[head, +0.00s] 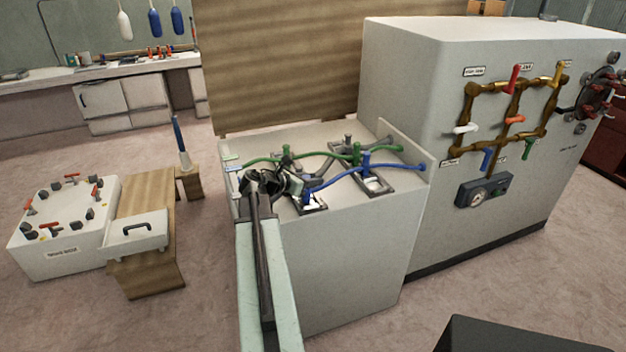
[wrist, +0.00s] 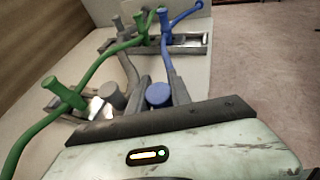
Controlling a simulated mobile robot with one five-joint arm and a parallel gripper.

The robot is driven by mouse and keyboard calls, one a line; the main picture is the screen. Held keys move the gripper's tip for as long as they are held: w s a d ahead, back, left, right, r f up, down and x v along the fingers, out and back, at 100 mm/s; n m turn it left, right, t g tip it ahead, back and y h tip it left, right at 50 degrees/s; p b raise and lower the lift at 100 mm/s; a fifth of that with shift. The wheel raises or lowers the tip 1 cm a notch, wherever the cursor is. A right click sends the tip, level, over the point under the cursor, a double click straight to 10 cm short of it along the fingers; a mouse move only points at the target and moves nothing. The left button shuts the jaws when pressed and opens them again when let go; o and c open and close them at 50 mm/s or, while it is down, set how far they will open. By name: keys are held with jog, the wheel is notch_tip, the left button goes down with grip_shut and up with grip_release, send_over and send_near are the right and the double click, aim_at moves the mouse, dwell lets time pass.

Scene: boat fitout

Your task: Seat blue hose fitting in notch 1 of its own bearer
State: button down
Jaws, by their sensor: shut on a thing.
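My gripper (head: 290,186) is low over the grey cabinet top and is shut on the blue hose fitting. The fitting's round blue head (wrist: 158,95) shows between the dark fingers in the wrist view. A blue hose (head: 335,173) runs from it past a blue post (head: 366,160) at the far bearer (head: 376,188) to the cabinet's right edge. A near dark-framed bearer (head: 315,208) lies beside and below my gripper. My gripper hides the fitting's lower part, so I cannot tell whether it sits in a notch.
A green hose (head: 325,153) with upright green fittings crosses the cabinet top (head: 345,230) behind. A grey fitting (wrist: 112,95) stands just left of the blue head in the wrist view. A tall white cabinet (head: 410,100) with pipes and valves stands at right.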

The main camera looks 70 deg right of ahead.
jog(key=shift+f+b, duration=0.35)
jog(key=shift+f, duration=0.05)
jog(key=c, duration=1.1)
grip_release()
jog(key=shift+r, duration=0.1)
jog(key=p+v, duration=0.3)
jog(key=v, duration=0.4)
jog(key=shift+s+r, duration=0.1)
jog(key=shift+w+a, duration=0.25)
jog(key=shift+a, duration=0.1)
